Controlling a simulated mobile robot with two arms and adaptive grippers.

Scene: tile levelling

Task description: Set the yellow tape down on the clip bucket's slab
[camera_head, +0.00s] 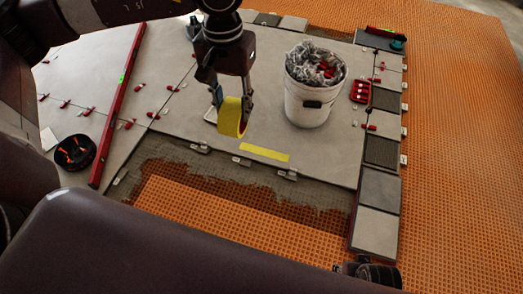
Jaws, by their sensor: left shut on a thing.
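The yellow tape (230,117) is a roll held on edge in my left gripper (231,108), whose fingers are shut on it. It hangs over the large light grey slab (330,145), near that slab's front edge. I cannot tell whether the roll touches the slab. The clip bucket (306,103) is white, filled with grey and a few red clips, and stands on the same slab to the right of the tape. A flat yellow strip (264,153) lies on the slab near its front edge. My right gripper is not clearly in view.
A long red level (119,113) lies to the left, with a black round tray (75,152) beside it. A red clip box (361,91) lies right of the bucket. Bare mortar (200,168) and orange matting (215,205) lie in front. The slab between tape and bucket is clear.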

